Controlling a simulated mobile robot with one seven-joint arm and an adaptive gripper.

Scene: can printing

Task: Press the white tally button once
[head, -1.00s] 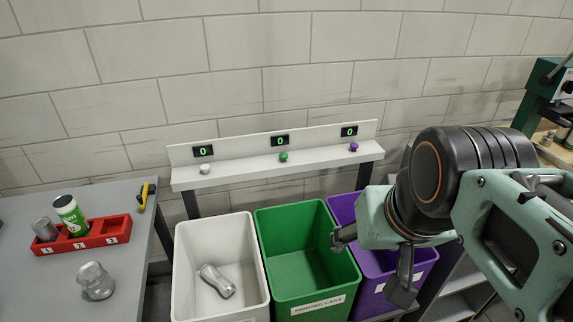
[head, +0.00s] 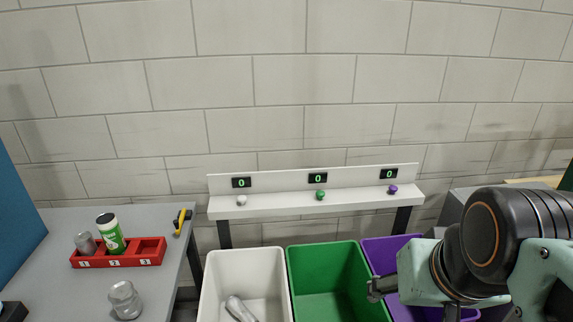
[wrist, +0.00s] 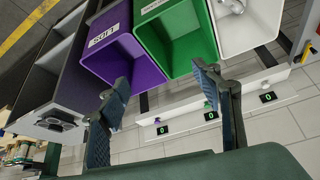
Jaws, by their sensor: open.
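The white tally button (head: 241,200) is a small knob on the left part of a white shelf (head: 270,207) against the wall. The counter display (head: 241,182) behind it reads 0. A green button (head: 320,195) and a purple button (head: 392,189) stand farther right, each with a display reading 0. My gripper (wrist: 162,80) is open and empty, its two fingers well apart in the wrist view. In the head view it is low at the right, over the bins, well right of the white button and apart from it. The shelf shows upside down in the wrist view.
A white bin (head: 208,290) holding a silver can (head: 240,308), a green bin (head: 297,285) and a purple bin (head: 375,244) stand below the shelf. A grey table (head: 65,225) at left bears a red can rack (head: 150,252), a clear or silver can (head: 125,300) and a yellow-black tool (head: 181,221).

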